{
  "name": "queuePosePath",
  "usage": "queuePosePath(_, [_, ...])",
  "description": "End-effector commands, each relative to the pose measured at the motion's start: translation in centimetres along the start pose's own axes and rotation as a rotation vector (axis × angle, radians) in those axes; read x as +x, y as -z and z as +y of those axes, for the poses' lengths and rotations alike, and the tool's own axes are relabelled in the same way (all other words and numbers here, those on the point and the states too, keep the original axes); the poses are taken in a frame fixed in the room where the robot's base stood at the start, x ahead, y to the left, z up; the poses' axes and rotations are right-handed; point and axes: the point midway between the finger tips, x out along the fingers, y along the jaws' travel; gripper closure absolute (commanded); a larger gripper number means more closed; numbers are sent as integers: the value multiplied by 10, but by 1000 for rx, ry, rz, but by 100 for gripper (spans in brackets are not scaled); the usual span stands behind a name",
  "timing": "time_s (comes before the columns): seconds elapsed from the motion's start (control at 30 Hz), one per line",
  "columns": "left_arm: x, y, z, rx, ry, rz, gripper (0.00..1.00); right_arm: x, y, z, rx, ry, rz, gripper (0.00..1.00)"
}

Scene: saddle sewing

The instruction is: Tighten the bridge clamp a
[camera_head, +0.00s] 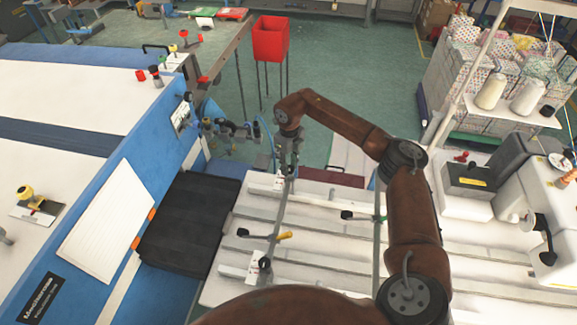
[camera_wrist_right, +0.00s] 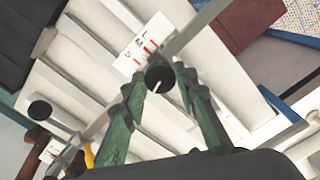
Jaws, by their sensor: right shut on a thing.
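A long grey bar (camera_head: 277,222), seemingly a clamp bridge, crosses the white slatted table, with a small printed card and a black knob near each end. My right gripper (camera_head: 287,160) is at the bar's far end, pointing down. In the right wrist view its green fingers (camera_wrist_right: 160,82) are shut on the black round knob (camera_wrist_right: 158,75), beside the card marked S, M, L (camera_wrist_right: 138,48). The near knob (camera_head: 264,262) stands free; it also shows in the right wrist view (camera_wrist_right: 40,110). Which knob is clamp a cannot be told. My left gripper is not in view.
A yellow-tipped handle (camera_head: 285,235) sits mid-bar. A second bar with a green-marked handle (camera_head: 378,219) lies to the right. The blue machine (camera_head: 110,190) with a black pad (camera_head: 190,225) stands left; a sewing machine (camera_head: 535,200) stands right. A red bin (camera_head: 270,40) is behind.

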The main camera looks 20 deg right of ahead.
Motion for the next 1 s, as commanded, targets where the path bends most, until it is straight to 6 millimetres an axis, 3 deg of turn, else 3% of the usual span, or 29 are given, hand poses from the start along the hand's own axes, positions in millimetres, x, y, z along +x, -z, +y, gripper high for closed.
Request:
queuePosePath(0.4, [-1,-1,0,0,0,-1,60,-6,-3,-3,194,3,-11,97])
queuePosePath(0.93, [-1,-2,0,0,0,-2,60,-6,-4,-3,219,3,-14,97])
queuePosePath(0.97, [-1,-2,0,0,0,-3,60,-6,-4,-3,219,3,-14,73])
queuePosePath(1.0, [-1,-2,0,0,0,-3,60,-7,-4,-3,219,4,-14,70])
